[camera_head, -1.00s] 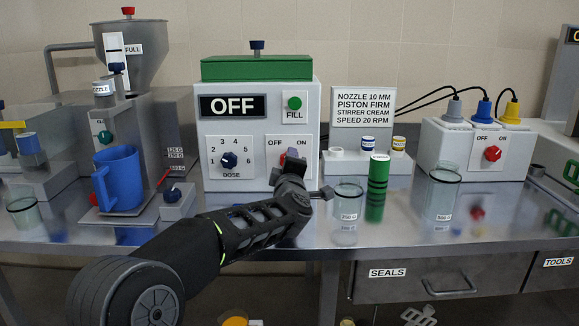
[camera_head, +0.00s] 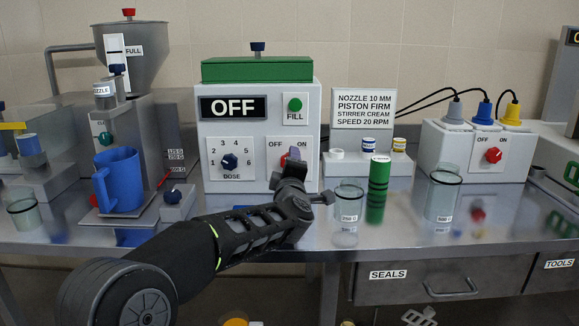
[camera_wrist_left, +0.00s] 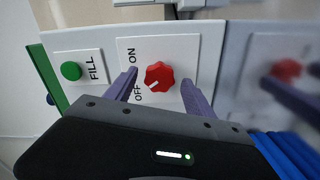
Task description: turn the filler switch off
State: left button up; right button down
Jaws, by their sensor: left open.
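The filler (camera_head: 260,115) is a white box with a green top, and its display (camera_head: 233,107) reads OFF. Its red switch knob (camera_wrist_left: 158,76) sits on a white plate marked ON and OFF. The knob's pale mark points toward OFF in the left wrist view. My left gripper (camera_wrist_left: 159,77) is open, with one purple finger on each side of the knob. I see gaps between fingers and knob. In the head view my left gripper (camera_head: 293,156) covers most of the knob. My right gripper is not in view.
A green FILL button (camera_head: 295,104) and a blue DOSE knob (camera_head: 229,161) share the panel. A blue jug (camera_head: 120,180) stands at left. A glass beaker (camera_head: 348,201) and a green cylinder (camera_head: 378,190) stand to the right of my gripper.

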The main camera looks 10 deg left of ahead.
pick_arm(q)
jog(key=v, duration=0.6)
jog(key=shift+s, duration=0.35)
jog(key=shift+r, duration=0.1)
